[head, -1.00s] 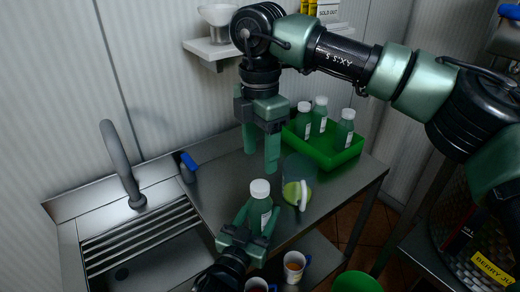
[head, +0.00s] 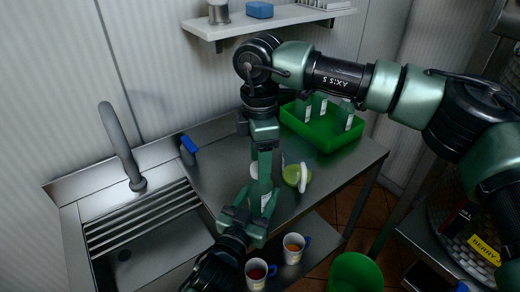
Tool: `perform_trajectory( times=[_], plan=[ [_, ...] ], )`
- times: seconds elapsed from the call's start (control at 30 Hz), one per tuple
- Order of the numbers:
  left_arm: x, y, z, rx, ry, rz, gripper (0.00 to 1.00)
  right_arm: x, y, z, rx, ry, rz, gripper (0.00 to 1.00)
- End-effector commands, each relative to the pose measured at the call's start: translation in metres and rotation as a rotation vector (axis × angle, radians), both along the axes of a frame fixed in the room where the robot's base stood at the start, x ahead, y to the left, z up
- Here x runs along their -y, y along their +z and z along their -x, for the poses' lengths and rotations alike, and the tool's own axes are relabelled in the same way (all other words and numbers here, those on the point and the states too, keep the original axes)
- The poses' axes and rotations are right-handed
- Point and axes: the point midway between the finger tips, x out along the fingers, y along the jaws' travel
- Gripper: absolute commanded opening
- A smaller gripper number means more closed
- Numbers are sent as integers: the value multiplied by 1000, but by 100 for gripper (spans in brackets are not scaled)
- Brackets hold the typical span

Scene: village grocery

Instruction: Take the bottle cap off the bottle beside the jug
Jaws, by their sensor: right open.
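The bottle (head: 266,201) stands on the metal counter in the lower middle of the head view, mostly hidden by my grippers. Its white bottle cap (head: 254,170) shows just left of a finger of my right gripper. The jug (head: 290,174), with yellow-green contents and a white handle, stands right beside the bottle. My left gripper (head: 254,205) has its fingers on both sides of the bottle's body and looks shut on it. My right gripper (head: 261,172) points down, open, at the cap; whether it touches the cap is hidden.
A green crate (head: 345,143) with several bottles stands at the counter's back right. A sink (head: 150,240) with a tap (head: 122,145) is on the left. Two mugs (head: 256,272) (head: 293,247) stand on a lower shelf. A green bin (head: 355,272) is below. A wall shelf (head: 280,20) hangs behind.

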Motion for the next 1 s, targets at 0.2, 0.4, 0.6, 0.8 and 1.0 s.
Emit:
perform_trajectory(
  times=[0.2,0.4,0.6,0.8,1.0],
  plan=[
    [0,0,0,1,0,0,0,0,-2,0,0,0,0,57],
    [0,0,0,1,0,0,0,0,-2,0,0,0,0,21],
    [0,0,0,1,0,0,0,0,-2,0,1,0,0,0],
    [0,0,0,1,-1,-1,0,0,-2,0,1,70,0,0],
    [0,0,0,1,-1,-1,0,0,-2,-1,3,484,0,0]
  ],
)
